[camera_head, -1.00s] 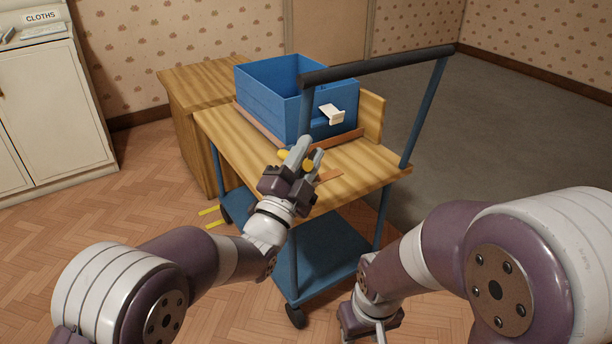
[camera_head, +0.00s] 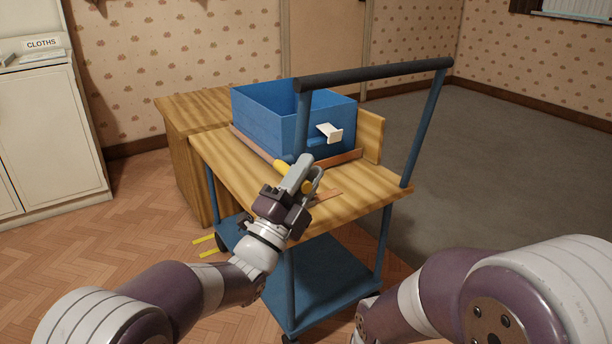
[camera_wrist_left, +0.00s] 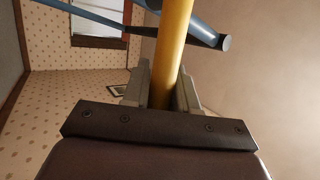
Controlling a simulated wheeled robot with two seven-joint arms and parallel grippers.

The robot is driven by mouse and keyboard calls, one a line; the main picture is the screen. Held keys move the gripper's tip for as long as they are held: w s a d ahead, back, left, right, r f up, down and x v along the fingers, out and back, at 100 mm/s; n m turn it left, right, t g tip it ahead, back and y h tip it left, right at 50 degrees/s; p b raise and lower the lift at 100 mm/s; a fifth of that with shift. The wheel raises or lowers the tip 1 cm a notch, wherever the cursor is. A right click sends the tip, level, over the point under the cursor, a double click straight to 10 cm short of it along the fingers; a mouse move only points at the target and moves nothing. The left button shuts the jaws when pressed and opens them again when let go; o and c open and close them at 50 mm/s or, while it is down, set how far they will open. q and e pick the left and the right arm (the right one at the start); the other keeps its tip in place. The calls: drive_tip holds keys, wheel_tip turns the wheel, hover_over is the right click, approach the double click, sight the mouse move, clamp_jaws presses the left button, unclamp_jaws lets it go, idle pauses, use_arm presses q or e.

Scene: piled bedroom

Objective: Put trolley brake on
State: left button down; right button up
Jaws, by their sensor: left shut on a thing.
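The trolley has a wooden top (camera_head: 222,158), a blue lower shelf (camera_head: 335,275) and a dark push bar (camera_head: 375,73) on blue posts. A yellow lever (camera_head: 282,167) shows beside the near-left post, at the height of the top. My left gripper (camera_head: 304,176) is shut on this lever, and its fingers hide part of it. In the left wrist view the yellow lever (camera_wrist_left: 172,50) runs up between the two fingers, with the blue frame and the dark bar end behind it. My right arm comes in at lower right, and its gripper is outside the picture.
A blue open box (camera_head: 265,120) with a white label holder (camera_head: 330,132) stands on the trolley top. A wooden cabinet (camera_head: 185,150) stands close behind. A white cupboard (camera_head: 45,130) is at far left. Yellow strips (camera_head: 205,245) lie on the floor. Grey floor at right is clear.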

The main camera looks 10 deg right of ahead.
use_arm(q)
drive_tip(key=shift+f, duration=0.1)
drive_tip(key=c, duration=1)
unclamp_jaws()
drive_tip(key=shift+o, duration=0.2)
drive_tip(key=p+v, duration=0.3)
drive_tip(key=v, duration=0.9)
drive_tip(key=shift+s+a+f, duration=0.2)
